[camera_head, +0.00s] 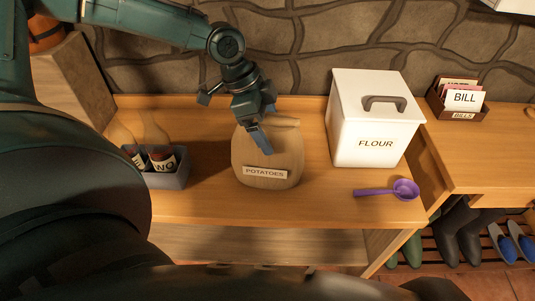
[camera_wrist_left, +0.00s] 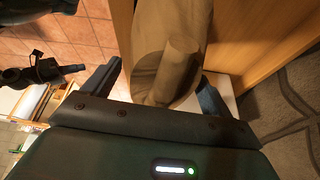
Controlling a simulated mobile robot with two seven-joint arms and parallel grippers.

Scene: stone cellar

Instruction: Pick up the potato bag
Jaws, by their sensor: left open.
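The potato bag (camera_head: 268,165) is a tan paper bag with a folded top and a "POTATOES" label, upright on the wooden counter. My left gripper (camera_head: 258,138) is at the bag's upper part, coming down from above, and one finger shows in front of it. In the left wrist view, the open fingers (camera_wrist_left: 160,82) stand on either side of the bag's rolled top (camera_wrist_left: 172,70). I cannot tell whether either finger touches it. A dark part that looks like my right gripper (camera_wrist_left: 50,73) shows at the left of that view; its jaw state is unclear.
A white flour box (camera_head: 375,118) stands right of the bag, with a purple scoop (camera_head: 390,189) in front. A grey bin (camera_head: 170,178) with bottles is at the left. A bills box (camera_head: 457,100) stands on the right counter. The stone wall (camera_head: 300,45) is close behind.

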